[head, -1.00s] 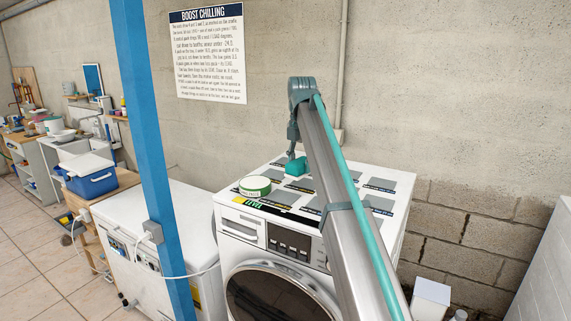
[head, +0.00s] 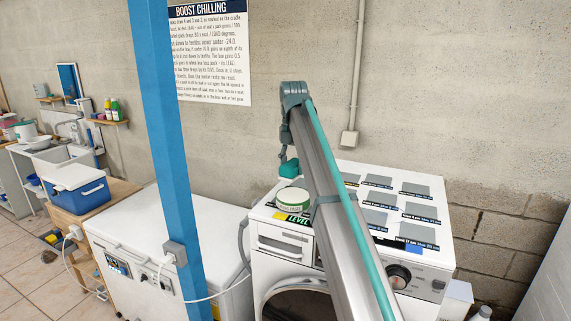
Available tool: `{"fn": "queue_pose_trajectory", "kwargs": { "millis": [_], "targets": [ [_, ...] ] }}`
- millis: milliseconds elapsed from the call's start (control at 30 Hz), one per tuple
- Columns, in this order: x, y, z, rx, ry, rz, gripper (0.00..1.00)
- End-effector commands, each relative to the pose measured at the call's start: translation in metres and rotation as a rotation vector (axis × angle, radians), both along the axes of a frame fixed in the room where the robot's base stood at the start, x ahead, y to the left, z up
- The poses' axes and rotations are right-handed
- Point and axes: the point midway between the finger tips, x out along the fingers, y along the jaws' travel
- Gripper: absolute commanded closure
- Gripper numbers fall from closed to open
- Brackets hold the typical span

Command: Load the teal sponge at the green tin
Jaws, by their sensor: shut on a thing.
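The teal sponge (head: 289,168) hangs at the end of my arm, just above and behind the green tin in the head view. My gripper (head: 290,155) is small in the picture and is shut on the sponge. The green tin (head: 293,201), round with a white lid and a green side, stands at the left front of the white machine's top (head: 340,170). A gap between sponge and tin is hard to judge from this angle. My arm hides part of the machine's top and front.
Several grey pads (head: 415,190) with dark labels lie on the machine's top. A yellow-green label (head: 292,217) lies before the tin. A blue post (head: 170,150) and a white chest (head: 140,225) stand to the left. A sign (head: 210,60) hangs on the wall.

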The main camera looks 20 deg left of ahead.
Motion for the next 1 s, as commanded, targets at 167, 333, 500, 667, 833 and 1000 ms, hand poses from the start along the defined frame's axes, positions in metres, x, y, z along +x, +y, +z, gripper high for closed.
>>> {"fn": "queue_pose_trajectory", "kwargs": {
  "millis": [167, 333, 500, 667, 833, 1000],
  "targets": [
    [0.000, 0.000, -0.004, 0.000, -0.001, 0.016, 0.75],
    [-0.001, 0.000, -0.015, 0.000, 0.000, 0.016, 0.75],
    [-0.001, 0.000, -0.030, 0.000, -0.001, 0.016, 0.75],
    [-0.001, 0.000, -0.045, 0.000, 0.000, 0.016, 0.75],
    [0.000, 0.000, -0.056, 0.001, -0.001, 0.016, 0.75],
    [0.000, 0.000, -0.060, 0.001, -0.001, 0.016, 0.75]
  ]
}}
